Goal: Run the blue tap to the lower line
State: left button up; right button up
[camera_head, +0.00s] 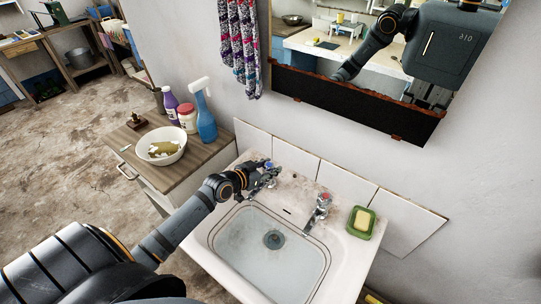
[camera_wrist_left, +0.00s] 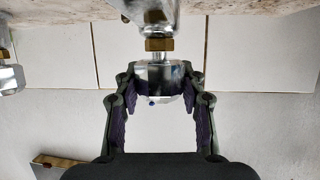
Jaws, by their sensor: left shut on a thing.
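The blue tap (camera_head: 271,183) stands at the back left of the white basin (camera_head: 225,262). My left gripper (camera_head: 262,177) reaches it from the left. In the left wrist view its fingers (camera_wrist_left: 160,100) are shut around the tap's metal knob (camera_wrist_left: 158,78), which has a small blue mark. The gripper hides part of the tap in the head view. Thin dark lines run around the basin's inside near the top. The basin's bottom and round drain (camera_head: 273,240) look pale and bluish; I cannot tell the water level. My right gripper is out of view.
A red-marked tap (camera_head: 321,203) and a green soap dish (camera_head: 361,222) with yellow soap stand to the right. A wooden-topped cabinet (camera_head: 127,139) on the left holds a white bowl (camera_head: 161,145) and several bottles. A mirror (camera_head: 340,99) hangs above.

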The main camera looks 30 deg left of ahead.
pick_arm(q)
jog(key=n+y+p, duration=0.1)
jog(key=p, duration=0.1)
jog(key=n+y+p, duration=0.1)
jog(key=p, duration=0.1)
jog(key=shift+r+n+y+p, duration=0.3)
jog(key=shift+y, duration=0.1)
jog(key=shift+f+n+y, duration=0.2)
jog(key=shift+n+y, duration=0.1)
jog(key=shift+y, duration=0.1)
jog(key=shift+f+n+y+b, duration=0.35)
jog(key=shift+n+y+b, duration=0.15)
jog(key=shift+y+b, duration=0.2)
jog(key=shift+n+y+b, duration=0.6)
jog(key=shift+y+b, duration=0.1)
jog(key=shift+b, duration=0.05)
jog(key=shift+r+n+y+b, duration=0.15)
jog(key=shift+n+y+b, duration=0.15)
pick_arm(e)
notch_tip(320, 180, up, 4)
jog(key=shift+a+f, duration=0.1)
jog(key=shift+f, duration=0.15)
pick_arm(q)
jog(key=o, duration=1.2)
jog(key=shift+r, duration=0.1)
jog(key=shift+c, duration=0.2)
